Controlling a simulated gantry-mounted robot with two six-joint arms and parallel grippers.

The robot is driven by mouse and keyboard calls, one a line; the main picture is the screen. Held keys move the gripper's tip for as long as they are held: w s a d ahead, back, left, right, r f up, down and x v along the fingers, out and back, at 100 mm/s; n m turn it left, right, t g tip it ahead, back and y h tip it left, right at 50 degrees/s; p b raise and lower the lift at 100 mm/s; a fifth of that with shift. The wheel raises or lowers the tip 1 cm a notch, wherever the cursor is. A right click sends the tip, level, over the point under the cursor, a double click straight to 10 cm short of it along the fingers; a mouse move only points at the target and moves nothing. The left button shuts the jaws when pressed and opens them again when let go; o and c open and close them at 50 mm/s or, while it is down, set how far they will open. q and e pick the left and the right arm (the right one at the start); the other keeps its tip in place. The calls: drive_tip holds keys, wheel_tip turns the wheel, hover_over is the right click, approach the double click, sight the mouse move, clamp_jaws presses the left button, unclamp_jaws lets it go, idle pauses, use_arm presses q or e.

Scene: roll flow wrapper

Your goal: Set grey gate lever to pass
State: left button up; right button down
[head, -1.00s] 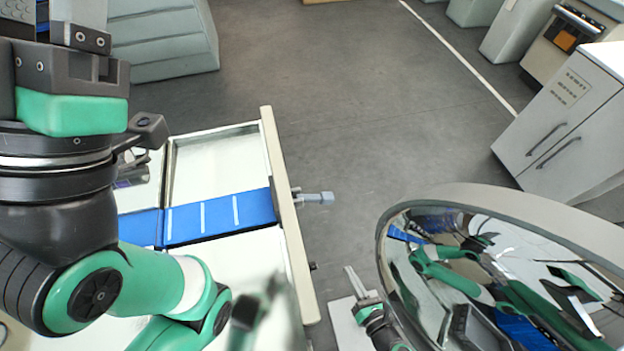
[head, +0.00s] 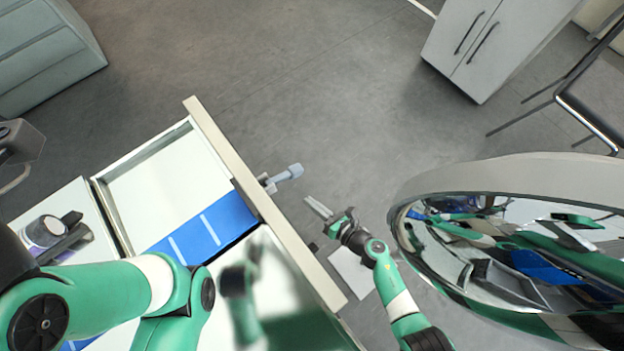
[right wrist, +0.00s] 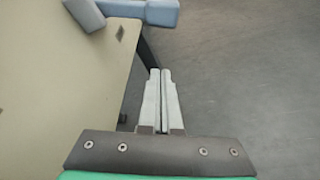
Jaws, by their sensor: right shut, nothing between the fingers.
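The grey gate lever (head: 287,173) sticks out from the outer face of the machine's beige side wall, pointing right and slightly up in the head view. My right gripper (head: 318,207) is shut and empty. It is beside the wall, below and right of the lever, apart from it. In the right wrist view its closed fingers (right wrist: 160,75) point towards the lever's side. My left gripper is not clearly visible; a green arm fills the lower left of the head view.
The beige side wall (head: 255,190) borders a tray with a blue belt (head: 205,232). A large round mirror (head: 530,260) stands to the right of my right arm. A white cabinet (head: 490,45) is at the back right. Open floor lies beyond the lever.

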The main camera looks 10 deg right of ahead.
sight(284, 176)
drive_tip(key=f+b+x, duration=0.1)
drive_tip(key=b+x, duration=0.4)
drive_tip(key=x, duration=0.3)
drive_tip(key=r+p, duration=0.1)
drive_tip(key=d+r+p, duration=0.1)
drive_tip(key=r, duration=0.1)
drive_tip(key=r+p, duration=0.1)
drive_tip(key=shift+w+d+r+p, duration=0.2)
drive_tip(key=shift+w+r+p, duration=0.1)
drive_tip(key=shift+w+r, duration=0.1)
